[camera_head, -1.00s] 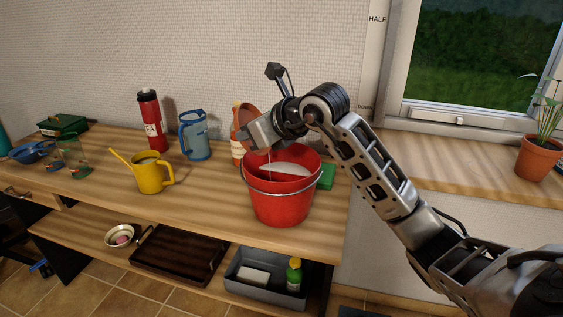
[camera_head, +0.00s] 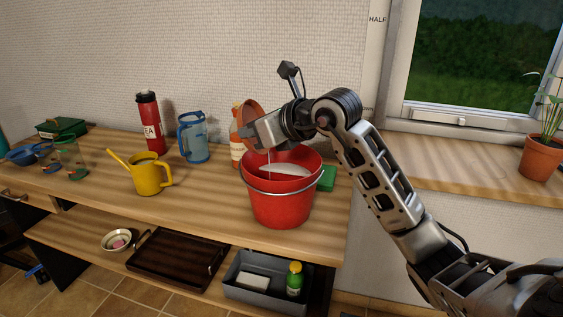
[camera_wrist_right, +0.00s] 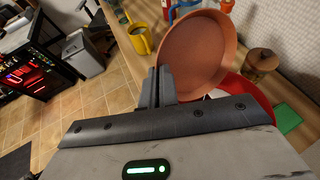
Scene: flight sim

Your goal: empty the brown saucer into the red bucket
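The red bucket (camera_head: 281,204) stands upright on the wooden bench, its wire handle down over the front. Something pale shows inside it. The brown saucer (camera_wrist_right: 196,55) is tilted steeply on edge above the bucket's back left rim; part of it shows in the head view (camera_head: 252,117) behind my gripper. My right gripper (camera_head: 250,140) is shut on the saucer's rim. In the right wrist view the fingers (camera_wrist_right: 158,88) meet at the rim, and the saucer's visible face looks bare. A thin pale stream shows below the gripper, running into the bucket. My left gripper is not in view.
A yellow watering can (camera_head: 150,178), a blue jug (camera_head: 194,139) and a red bottle (camera_head: 150,123) stand left of the bucket. An orange-and-white bottle (camera_head: 237,150) is close behind it, and a green block (camera_head: 327,179) is at its right. Bench space between can and bucket is clear.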

